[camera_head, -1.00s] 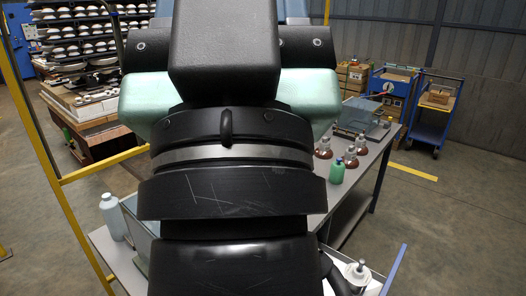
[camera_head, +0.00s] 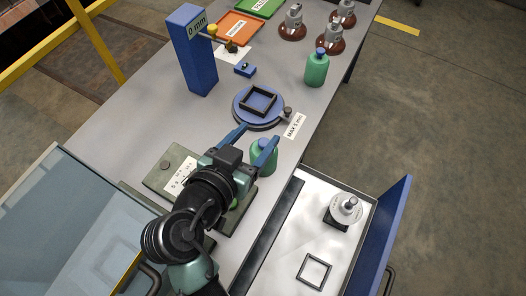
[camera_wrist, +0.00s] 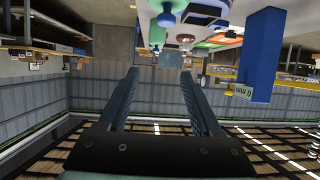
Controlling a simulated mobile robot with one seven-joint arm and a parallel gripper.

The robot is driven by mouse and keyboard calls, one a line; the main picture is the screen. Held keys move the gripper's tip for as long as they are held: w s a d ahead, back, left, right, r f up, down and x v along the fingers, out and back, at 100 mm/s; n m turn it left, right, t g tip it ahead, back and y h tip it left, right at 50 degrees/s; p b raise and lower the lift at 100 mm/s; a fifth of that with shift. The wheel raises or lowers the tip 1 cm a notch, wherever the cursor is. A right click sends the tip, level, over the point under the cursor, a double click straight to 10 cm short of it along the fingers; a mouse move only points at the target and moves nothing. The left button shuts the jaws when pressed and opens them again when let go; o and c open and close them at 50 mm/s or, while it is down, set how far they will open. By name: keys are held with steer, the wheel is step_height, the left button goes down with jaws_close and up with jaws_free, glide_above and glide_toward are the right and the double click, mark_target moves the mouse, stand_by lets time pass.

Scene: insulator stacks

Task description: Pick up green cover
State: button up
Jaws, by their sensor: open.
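Which thing the task calls the green cover is not certain. A green bottle-shaped piece with a blue top (camera_head: 316,69) stands upright on the grey table. A second green piece (camera_head: 264,158) stands nearer, beside and partly behind my gripper's right finger. My gripper (camera_head: 254,140) is above the table, its two blue fingers spread and pointing at the round blue stand. In the wrist view, my gripper (camera_wrist: 160,75) is open with nothing between the fingers. A green piece (camera_wrist: 165,18) shows near the top edge there, beyond the fingertips. A bit of green under my arm is mostly hidden.
A round blue stand (camera_head: 243,111) holds a black square frame. A blue post (camera_head: 194,62) labelled "0 mm" stands at left. Several brown insulators (camera_head: 330,38), an orange tray (camera_head: 240,26) and a green tray (camera_head: 259,5) are farther back. An open white drawer (camera_head: 283,235) is at right.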

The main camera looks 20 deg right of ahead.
glide_toward(266, 140)
steer(key=x, duration=0.2)
steer(key=f+x, duration=0.1)
steer(key=x, duration=0.2)
steer(key=shift+a, duration=0.1)
steer(key=shift+x, duration=1)
steer(key=x, duration=0.5)
steer(key=shift+w+d, duration=0.2)
steer(key=shift+w, duration=0.05)
jaws_close()
